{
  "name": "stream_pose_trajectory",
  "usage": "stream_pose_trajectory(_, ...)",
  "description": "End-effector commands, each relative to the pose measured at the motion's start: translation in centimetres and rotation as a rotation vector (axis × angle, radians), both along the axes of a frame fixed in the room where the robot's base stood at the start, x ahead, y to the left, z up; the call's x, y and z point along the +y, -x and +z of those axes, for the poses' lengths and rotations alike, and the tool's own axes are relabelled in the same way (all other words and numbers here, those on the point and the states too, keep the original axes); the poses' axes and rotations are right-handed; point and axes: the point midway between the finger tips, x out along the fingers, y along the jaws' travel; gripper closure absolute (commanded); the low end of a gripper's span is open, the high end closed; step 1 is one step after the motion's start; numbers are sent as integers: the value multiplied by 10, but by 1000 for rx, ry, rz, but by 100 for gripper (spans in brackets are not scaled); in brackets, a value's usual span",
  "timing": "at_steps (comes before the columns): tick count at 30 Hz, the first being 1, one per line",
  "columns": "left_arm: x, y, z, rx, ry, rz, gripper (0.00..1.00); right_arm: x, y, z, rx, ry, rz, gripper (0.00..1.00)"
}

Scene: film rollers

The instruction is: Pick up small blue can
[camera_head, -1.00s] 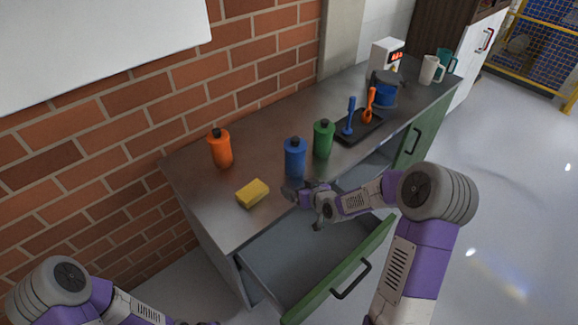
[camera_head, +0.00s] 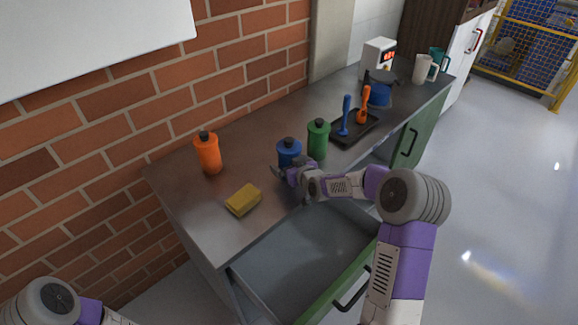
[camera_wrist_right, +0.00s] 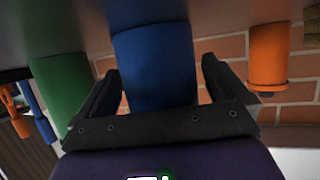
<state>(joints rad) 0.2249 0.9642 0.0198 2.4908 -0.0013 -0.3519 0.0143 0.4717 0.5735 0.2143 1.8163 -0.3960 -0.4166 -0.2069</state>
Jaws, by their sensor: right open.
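The small blue can (camera_head: 289,149) has a dark cap and stands upright on the counter, left of the green bottle. My right gripper (camera_head: 280,172) is at the can's near side and hides its lower part in the head view. In the right wrist view the blue can (camera_wrist_right: 155,65) stands between the two dark fingers of the right gripper (camera_wrist_right: 155,85). The fingers are apart, with a gap showing on the can's right side. Of my left arm only a part shows at the lower left of the head view; its gripper is out of view.
A green bottle (camera_head: 318,139) stands close to the right of the can. An orange bottle (camera_head: 208,154) and a yellow sponge (camera_head: 243,199) are to the left. A black tray (camera_head: 355,128) with utensils lies further back. An open drawer (camera_head: 290,262) juts out below the counter.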

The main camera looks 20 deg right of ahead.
Motion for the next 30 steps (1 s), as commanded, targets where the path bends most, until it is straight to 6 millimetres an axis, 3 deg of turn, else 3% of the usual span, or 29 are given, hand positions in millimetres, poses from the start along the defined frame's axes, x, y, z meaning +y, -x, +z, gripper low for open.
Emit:
stream_pose_trajectory(7,0,0,0,0,0,0,57,0,-1,0,0,0,0,3)
stream_pose_trajectory(21,0,0,0,0,0,0,57,0,-1,2,-4,2,1,72)
stream_pose_trajectory(30,0,0,4,0,0,0,57,0,-1,11,-5,1,1,72)
